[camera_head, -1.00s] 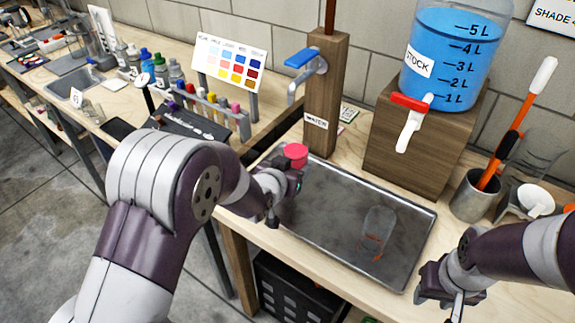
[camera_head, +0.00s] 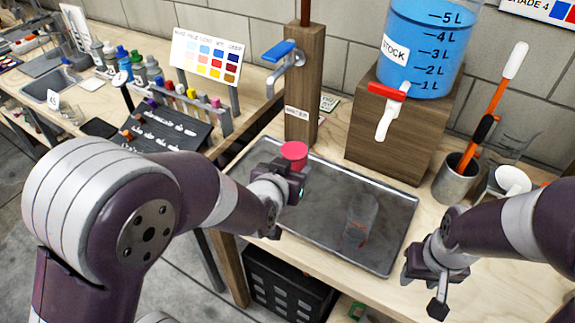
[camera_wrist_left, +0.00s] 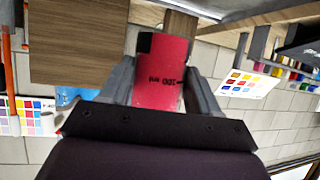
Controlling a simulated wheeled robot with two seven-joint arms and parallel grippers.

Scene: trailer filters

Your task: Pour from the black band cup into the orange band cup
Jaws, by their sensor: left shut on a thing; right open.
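My left gripper (camera_head: 291,180) is shut on a cup of red-pink liquid (camera_head: 293,152), held above the tray's far left part. In the left wrist view the cup (camera_wrist_left: 165,75) sits between both fingers, with a "100 ml" mark and a black patch near one end, matching the black band cup. A clear cup with orange marks (camera_head: 361,222), the orange band cup, stands on the metal tray (camera_head: 318,238), to the right of my left gripper and apart from it. My right gripper (camera_head: 424,288) is open and empty, at the tray's near right side.
A wooden block (camera_head: 398,140) bears the blue stock tank (camera_head: 424,45), whose red-handled tap (camera_head: 388,100) is behind the tray. A wooden post (camera_head: 304,90) with a blue-handled tap stands behind the held cup. A metal tool holder (camera_head: 455,180) is at right.

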